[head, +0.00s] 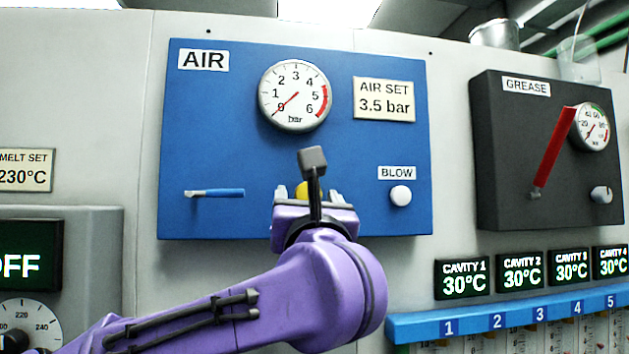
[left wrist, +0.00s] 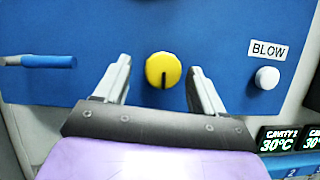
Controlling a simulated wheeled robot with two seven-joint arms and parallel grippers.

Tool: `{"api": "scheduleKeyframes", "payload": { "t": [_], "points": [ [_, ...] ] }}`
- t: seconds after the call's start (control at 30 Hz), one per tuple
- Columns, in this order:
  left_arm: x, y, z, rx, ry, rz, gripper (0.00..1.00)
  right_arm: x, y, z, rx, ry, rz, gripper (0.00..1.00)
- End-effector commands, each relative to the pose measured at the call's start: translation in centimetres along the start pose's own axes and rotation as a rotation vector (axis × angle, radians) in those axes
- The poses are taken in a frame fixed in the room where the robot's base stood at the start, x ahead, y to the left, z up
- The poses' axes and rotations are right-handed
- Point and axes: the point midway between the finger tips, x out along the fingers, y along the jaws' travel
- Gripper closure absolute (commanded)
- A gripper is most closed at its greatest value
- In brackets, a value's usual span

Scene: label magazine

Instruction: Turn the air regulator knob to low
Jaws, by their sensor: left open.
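The yellow regulator knob (left wrist: 163,71) sits on the blue AIR panel (head: 230,130), with a dark pointer mark running from its middle down to its lower edge. In the head view the knob (head: 301,190) is mostly hidden behind my left gripper (head: 312,190). In the left wrist view my left gripper (left wrist: 163,78) is open, with one finger on each side of the knob and a gap on both sides. The air gauge (head: 295,96) above has its red needle near 0. My right gripper is not in view.
A blue-handled lever (head: 215,193) is left of the knob, and a white BLOW button (head: 400,196) is to its right. A sign reads AIR SET 3.5 bar (head: 384,99). The dark GREASE panel (head: 500,150) with a red lever (head: 554,150) stands farther right.

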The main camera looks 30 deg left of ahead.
Motion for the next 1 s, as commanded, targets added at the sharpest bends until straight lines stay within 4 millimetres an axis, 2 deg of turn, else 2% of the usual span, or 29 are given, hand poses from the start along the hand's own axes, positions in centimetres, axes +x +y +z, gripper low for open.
{"api": "scheduleKeyframes", "payload": {
  "t": [0.3,0.47,0.5,0.77,1.0],
  "points": [
    [0.5,-0.1,-0.1,0.001,-0.001,-0.001,0.31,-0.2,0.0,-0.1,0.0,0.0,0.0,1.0],
    [0.5,-0.1,-0.1,0.001,0.0,-0.001,0.83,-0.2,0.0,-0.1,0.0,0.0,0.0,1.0],
    [0.5,-0.1,-0.1,0.001,-0.001,-0.001,0.87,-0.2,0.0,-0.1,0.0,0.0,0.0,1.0],
    [0.3,-0.2,-0.3,-0.017,-0.002,0.005,0.87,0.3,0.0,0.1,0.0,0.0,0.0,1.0],
    [0.2,-0.3,-0.6,-0.12,-0.005,0.05,0.87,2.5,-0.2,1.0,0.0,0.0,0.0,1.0]
  ]
}}
